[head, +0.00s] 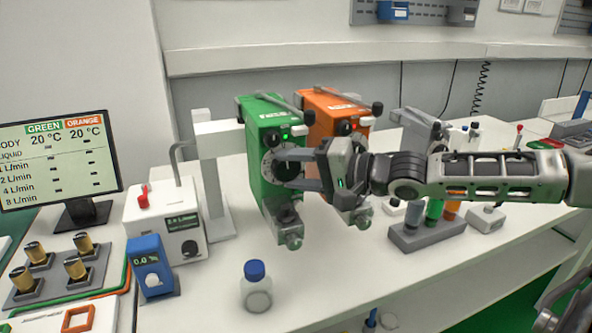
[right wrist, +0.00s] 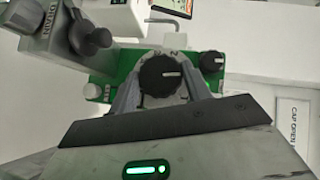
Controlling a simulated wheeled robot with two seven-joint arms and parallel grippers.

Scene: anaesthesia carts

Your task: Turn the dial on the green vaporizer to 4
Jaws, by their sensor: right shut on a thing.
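My right gripper (head: 283,169) comes in from the right and is shut on the dial, one finger on each side. In the right wrist view the dial (right wrist: 161,74) sits between the two fingers (right wrist: 160,90), with a white pointer line on its face. The scale numbers are mostly hidden by the fingers, so the setting cannot be read.
An orange vaporizer (head: 324,104) stands just right of the green one. A blue-capped bottle (head: 256,291) stands in front. A white flow box (head: 168,222), a blue meter (head: 149,266) and a monitor (head: 58,160) are at the left. A grey bottle holder (head: 430,234) is at the right.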

